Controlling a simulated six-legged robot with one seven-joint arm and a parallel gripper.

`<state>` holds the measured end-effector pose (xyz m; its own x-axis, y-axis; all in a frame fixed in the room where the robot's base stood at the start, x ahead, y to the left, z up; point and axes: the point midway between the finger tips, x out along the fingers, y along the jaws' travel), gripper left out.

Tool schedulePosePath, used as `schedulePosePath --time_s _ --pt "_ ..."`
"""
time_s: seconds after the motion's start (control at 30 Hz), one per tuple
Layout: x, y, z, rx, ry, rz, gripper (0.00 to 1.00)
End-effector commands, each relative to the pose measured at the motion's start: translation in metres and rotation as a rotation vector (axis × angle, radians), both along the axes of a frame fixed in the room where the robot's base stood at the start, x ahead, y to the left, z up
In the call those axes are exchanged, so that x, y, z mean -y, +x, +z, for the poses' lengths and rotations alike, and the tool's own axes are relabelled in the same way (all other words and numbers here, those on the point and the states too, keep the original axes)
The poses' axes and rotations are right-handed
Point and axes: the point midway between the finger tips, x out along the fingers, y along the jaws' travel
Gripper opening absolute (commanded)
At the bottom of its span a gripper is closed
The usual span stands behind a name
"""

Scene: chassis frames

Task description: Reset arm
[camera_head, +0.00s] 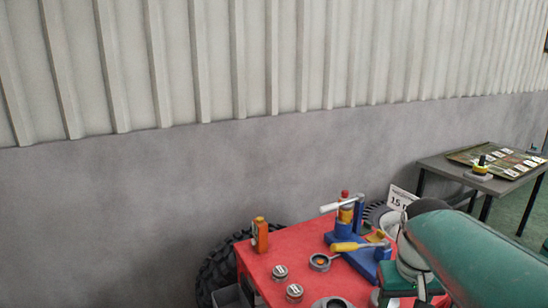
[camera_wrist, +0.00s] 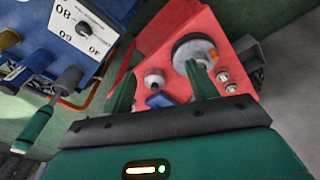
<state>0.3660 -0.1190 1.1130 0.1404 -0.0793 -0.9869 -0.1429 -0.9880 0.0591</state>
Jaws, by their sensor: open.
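My gripper shows in the wrist view (camera_wrist: 160,88) with its two green fingers spread apart and nothing between them. It points toward a red table (camera_wrist: 185,30) that lies beyond the fingertips. In the head view my green arm reaches in from the lower right, in front of the right part of the red table (camera_head: 262,266); the fingers are hidden there.
On the red table are an orange bottle (camera_head: 260,235), a blue press (camera_head: 352,240), a yellow-handled tool (camera_head: 350,246) and round metal parts (camera_head: 294,292). A black tire (camera_head: 215,270) stands behind. A grey side table (camera_head: 470,178) holds a board (camera_head: 500,160). A wall runs behind.

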Motion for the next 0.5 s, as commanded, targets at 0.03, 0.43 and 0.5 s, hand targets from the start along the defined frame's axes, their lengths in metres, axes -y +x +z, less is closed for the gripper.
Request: schedulePosePath --time_s 0.03,0.43,0.5 --pt "-0.018 -0.009 0.004 0.041 -0.004 0.023 0.58" --pt "-0.11 -0.071 0.0 0.311 0.024 0.141 0.58" --pt "-0.116 -0.076 -0.002 0.331 0.03 0.149 0.58"
